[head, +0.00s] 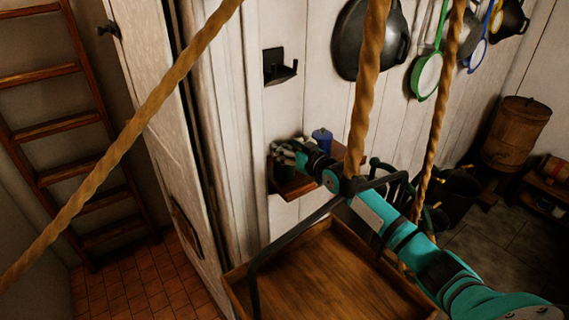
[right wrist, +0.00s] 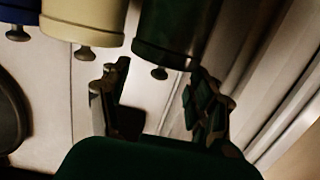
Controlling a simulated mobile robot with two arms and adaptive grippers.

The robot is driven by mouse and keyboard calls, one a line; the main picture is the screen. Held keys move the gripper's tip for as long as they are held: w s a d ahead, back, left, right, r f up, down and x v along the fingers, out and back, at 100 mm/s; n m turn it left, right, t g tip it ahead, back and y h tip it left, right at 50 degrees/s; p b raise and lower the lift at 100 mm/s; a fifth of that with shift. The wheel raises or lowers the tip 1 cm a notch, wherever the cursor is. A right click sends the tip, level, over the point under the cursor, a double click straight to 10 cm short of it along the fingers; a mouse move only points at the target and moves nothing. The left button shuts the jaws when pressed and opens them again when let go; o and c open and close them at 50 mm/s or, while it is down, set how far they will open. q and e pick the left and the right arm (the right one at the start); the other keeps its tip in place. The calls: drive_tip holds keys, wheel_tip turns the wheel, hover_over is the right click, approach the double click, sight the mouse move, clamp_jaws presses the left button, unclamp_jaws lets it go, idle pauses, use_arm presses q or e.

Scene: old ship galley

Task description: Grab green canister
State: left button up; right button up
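The dark green canister (right wrist: 178,32) shows at the top of the right wrist view, where the picture is upside down and its lid knob points downward. In the head view the green canister (head: 282,178) is mostly hidden below my right gripper (head: 284,153). My right gripper is open, and in the right wrist view its fingers (right wrist: 157,95) are spread on either side of the knob's line. I cannot tell whether either finger touches the canister. My left gripper is not in view.
A cream canister (right wrist: 83,20) and a blue canister (head: 322,140) stand beside the green one on a small wooden wall shelf (head: 297,188). Ropes (head: 366,90) hang in front. A wooden tray (head: 325,275) lies below my arm. Pans (head: 362,40) hang on the wall.

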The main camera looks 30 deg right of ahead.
clamp_jaws()
drive_tip(key=shift+r, duration=0.1)
idle(0.3)
